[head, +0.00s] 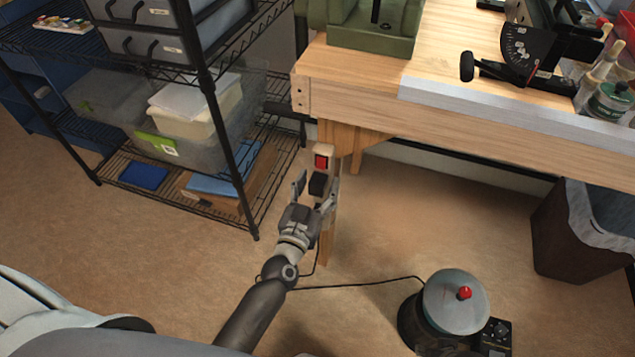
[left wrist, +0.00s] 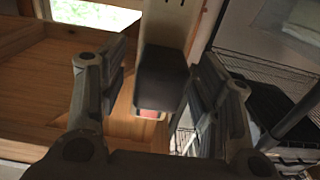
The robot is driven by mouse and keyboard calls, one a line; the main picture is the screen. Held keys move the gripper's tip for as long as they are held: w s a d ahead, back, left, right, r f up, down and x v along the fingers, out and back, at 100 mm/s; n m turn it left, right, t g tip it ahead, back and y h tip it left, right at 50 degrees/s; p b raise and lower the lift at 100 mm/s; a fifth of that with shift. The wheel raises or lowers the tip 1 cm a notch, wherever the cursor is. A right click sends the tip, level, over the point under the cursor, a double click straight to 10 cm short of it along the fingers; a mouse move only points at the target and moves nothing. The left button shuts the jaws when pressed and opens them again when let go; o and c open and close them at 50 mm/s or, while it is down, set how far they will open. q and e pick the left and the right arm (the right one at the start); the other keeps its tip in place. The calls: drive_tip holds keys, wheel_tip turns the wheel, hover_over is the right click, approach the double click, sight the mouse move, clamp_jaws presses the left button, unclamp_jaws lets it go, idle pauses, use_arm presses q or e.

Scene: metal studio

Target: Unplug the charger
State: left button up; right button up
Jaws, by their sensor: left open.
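The charger is a black block (head: 318,184), seated at a pale outlet strip with a red switch (head: 321,161) on the workbench leg. In the left wrist view the charger (left wrist: 162,75) sits between my fingers, with the pale strip (left wrist: 168,22) above it and a bit of red below. My left gripper (head: 316,187) is open, one finger on each side of the charger. In the left wrist view gaps show between the fingers (left wrist: 159,82) and the block. The charger's prongs are hidden. My right gripper is not in view.
A wire shelf (head: 222,150) with bins stands to the left of the gripper. The wooden workbench (head: 450,125) overhangs behind it. A black cord (head: 360,284) runs along the floor to a round device with a red knob (head: 464,293). A bin (head: 565,235) stands at right.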

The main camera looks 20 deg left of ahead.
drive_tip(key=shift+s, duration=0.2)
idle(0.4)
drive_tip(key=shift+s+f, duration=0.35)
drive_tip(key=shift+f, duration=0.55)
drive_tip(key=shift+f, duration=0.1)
use_arm(q)
drive_tip(key=shift+c, duration=0.3)
clamp_jaws()
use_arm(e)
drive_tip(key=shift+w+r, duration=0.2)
use_arm(q)
drive_tip(key=shift+s+p, duration=0.1)
drive_tip(key=shift+p, duration=0.2)
